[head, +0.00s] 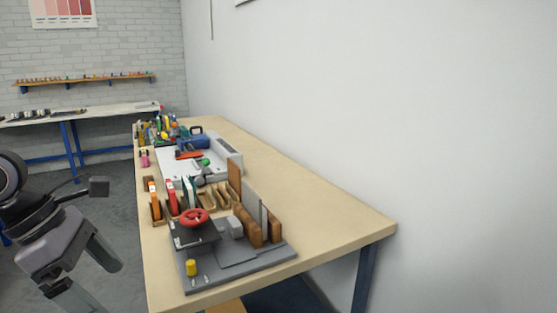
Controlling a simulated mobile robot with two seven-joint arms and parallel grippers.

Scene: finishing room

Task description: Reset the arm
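My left gripper (107,286) is at the lower left of the head view, over the floor and left of the workbench (350,228). Its two grey fingers stand apart with nothing visible between them, and it touches nothing that I can see. The lower finger is partly cut off by the bottom edge of the picture. My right arm and gripper are not in view.
A white wall (420,120) borders the right. A second table (80,112) stands far left.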

